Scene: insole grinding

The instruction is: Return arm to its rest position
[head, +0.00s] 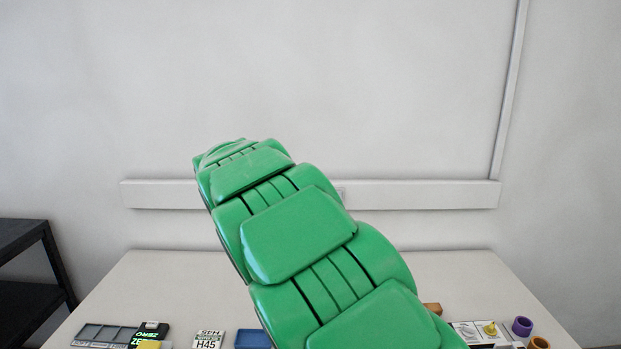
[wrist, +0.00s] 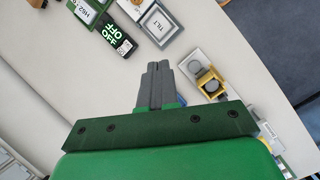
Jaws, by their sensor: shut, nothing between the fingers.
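My green arm crosses the middle of the head view, raised over the table and leaning up to the left. My gripper is hidden in that view. In the wrist view my gripper (wrist: 156,68) shows with its grey fingers together and nothing between them. It is over the white table (wrist: 115,85), apart from the objects there.
In the head view, a grey tray (head: 103,333), an H45 card (head: 208,340) and a blue tray (head: 252,339) line the table's front left. Purple (head: 522,326) and orange rings (head: 539,343) lie at right. A black shelf (head: 30,265) stands left. The table's back is clear.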

